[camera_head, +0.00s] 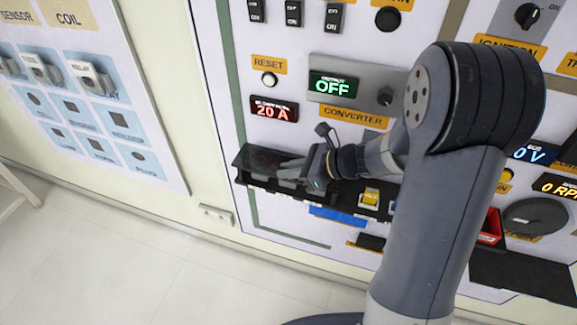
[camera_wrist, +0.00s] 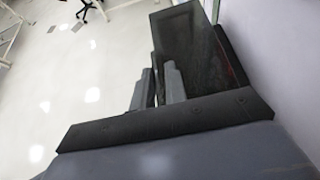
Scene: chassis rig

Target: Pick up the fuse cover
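The fuse cover seems to be the dark, see-through box (camera_head: 258,158) at the left end of the black ledge in the head view. In the wrist view it is a tall dark smoky panel (camera_wrist: 195,45) beyond the fingers. My gripper (camera_head: 286,172) reaches in from the right at the cover's right end. In the wrist view my gripper (camera_wrist: 160,84) has its two fingers a small gap apart, one on each side of the cover's near left edge. Whether they press on it cannot be told. The cover's near end is partly hidden by the fingers.
The black ledge (camera_head: 347,207) runs along the panel and carries a yellow part (camera_head: 371,196). A converter display (camera_head: 333,86) reading OFF and a 20 A display (camera_head: 273,109) sit above. A red tray (camera_head: 491,227) is at lower right.

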